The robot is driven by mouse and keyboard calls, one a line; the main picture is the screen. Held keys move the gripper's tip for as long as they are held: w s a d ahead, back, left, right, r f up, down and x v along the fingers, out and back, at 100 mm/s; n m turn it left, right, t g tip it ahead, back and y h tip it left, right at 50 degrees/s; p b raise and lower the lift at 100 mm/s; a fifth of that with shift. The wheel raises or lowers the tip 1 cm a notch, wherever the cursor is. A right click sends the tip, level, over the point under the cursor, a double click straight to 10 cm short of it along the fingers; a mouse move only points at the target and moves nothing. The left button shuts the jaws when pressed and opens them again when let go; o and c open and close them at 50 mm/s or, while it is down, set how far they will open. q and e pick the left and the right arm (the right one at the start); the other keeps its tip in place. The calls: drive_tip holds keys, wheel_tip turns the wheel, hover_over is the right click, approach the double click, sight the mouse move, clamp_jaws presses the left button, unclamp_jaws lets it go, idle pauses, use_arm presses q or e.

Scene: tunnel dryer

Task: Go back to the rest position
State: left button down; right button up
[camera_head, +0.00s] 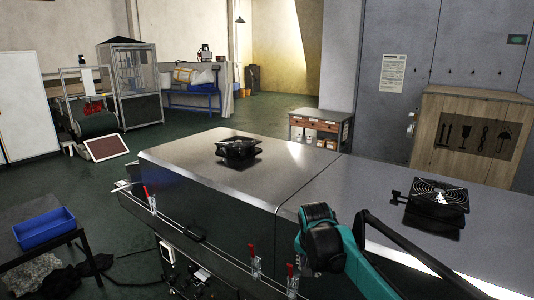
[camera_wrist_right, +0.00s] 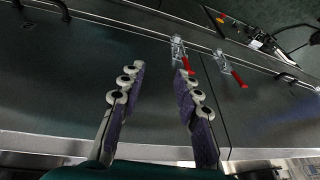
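My right gripper (camera_wrist_right: 160,70) is open in the right wrist view. Its two jointed fingers stand apart with nothing between them, in front of the dark side of the tunnel dryer. In the head view a teal and black part of my right arm shows at the bottom right, in front of the dryer top (camera_head: 220,178); its fingers cannot be made out there. My left gripper is in neither view.
Two black fans, a left one (camera_head: 238,148) and a right one (camera_head: 438,197), lie on the dryer top. Red-handled clamps (camera_head: 254,262) line its near edge. A blue bin (camera_head: 45,228) stands on a table at left. A wooden crate (camera_head: 437,108) stands behind. Green floor is open at back left.

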drive_tip(key=s+d+f+n+t, duration=0.1)
drive_tip(key=s+f+n, duration=0.1)
drive_tip(key=s, duration=0.7)
drive_tip(key=s+d+f+n+t+b, duration=0.1)
drive_tip(key=s+d+f+n, duration=0.1)
drive_tip(key=s, duration=0.7)
drive_tip(key=s+d+f+n+t+b, duration=0.1)
drive_tip(key=s+f, duration=0.3)
drive_tip(key=s, duration=0.5)
drive_tip(key=shift+d+n+y, duration=0.4)
drive_tip(key=shift+d+n, duration=0.1)
drive_tip(key=shift+d, duration=0.1)
